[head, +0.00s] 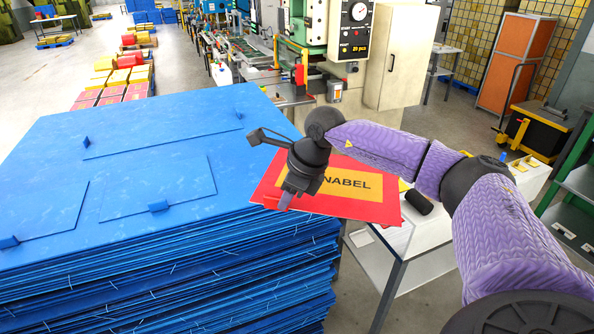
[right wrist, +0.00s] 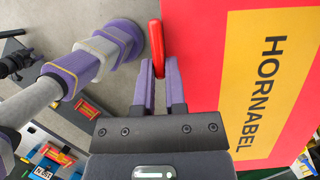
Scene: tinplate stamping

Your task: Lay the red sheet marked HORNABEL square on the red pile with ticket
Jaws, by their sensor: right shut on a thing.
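The red sheet marked HORNABEL (head: 385,211) has a yellow panel with dark letters; my right arm hides its first letters in the head view. It is held in the air, overlapping the right edge of a blue stack in the picture. My right gripper (head: 283,200) is at its left part. In the right wrist view my right gripper (right wrist: 160,88) is shut on a rounded red part (right wrist: 155,42) beside the sheet (right wrist: 228,45). Red and yellow piles (head: 110,93) stand on the floor at the back left; I cannot make out a ticket. My left gripper is out of view.
The large blue stack (head: 60,135) fills the left foreground, with small blue tabs on top. A white-topped table (head: 430,232) stands under and right of the sheet. A green press machine (head: 350,30), a cabinet (head: 396,60) and a trolley stand behind. Open floor lies at the back left.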

